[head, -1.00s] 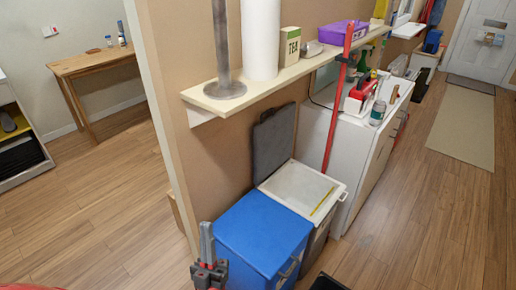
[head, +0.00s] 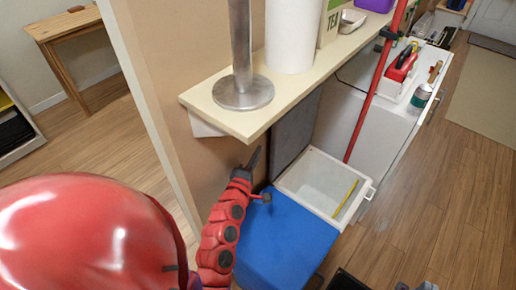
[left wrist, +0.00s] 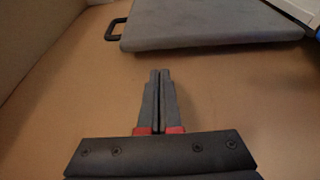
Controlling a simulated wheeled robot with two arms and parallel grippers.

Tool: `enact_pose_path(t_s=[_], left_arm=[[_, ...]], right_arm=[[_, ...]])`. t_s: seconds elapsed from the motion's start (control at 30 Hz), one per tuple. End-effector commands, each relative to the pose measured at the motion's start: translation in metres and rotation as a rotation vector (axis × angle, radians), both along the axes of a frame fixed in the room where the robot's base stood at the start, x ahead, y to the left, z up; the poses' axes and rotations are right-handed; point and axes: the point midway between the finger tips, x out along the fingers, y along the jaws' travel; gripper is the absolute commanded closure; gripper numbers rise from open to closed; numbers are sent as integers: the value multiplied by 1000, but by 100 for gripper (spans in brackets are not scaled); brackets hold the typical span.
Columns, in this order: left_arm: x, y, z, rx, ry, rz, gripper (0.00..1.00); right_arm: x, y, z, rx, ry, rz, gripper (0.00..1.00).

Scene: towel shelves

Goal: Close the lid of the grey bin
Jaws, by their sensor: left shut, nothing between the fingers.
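The grey bin (head: 367,191) stands open, with its pale rim and light inside showing. Its dark grey lid (head: 290,128) stands raised at the back, near the wall and partly hidden by the shelf. The lid also shows in the left wrist view (left wrist: 210,28), with a dark handle at its left end. My left gripper (head: 254,158) is shut and empty, above the blue bin's back edge and left of the lid. In the left wrist view its fingers (left wrist: 160,74) point toward the lid with a gap between. Small grey shapes at the bottom edge may be my right gripper; its state is unclear.
A blue bin (head: 285,240) with a shut top stands beside the grey bin. A shelf (head: 205,97) overhangs the lid, carrying a metal pole base and a white roll (head: 290,35). A red pole (head: 375,90) stands behind the grey bin. The floor at right is free.

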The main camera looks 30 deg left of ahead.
Motion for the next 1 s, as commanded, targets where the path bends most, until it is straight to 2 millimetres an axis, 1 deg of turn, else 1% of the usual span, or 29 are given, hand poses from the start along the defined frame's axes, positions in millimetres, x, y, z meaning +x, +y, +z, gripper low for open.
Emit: enact_pose_path(t_s=[0.03,0.2,0.4,0.6,1.0], left_arm=[[10,2,5,3,-5,-1,100],[41,8,5,4,-5,-1,100],[66,13,4,5,-7,1,100],[75,16,2,4,-3,3,100],[75,14,2,10,-5,3,100]], right_arm=[[0,0,5,0,0,0,100],[0,0,12,0,0,0,100],[0,0,16,0,0,0,100],[0,0,17,0,0,0,100],[0,0,16,0,0,0,100]])
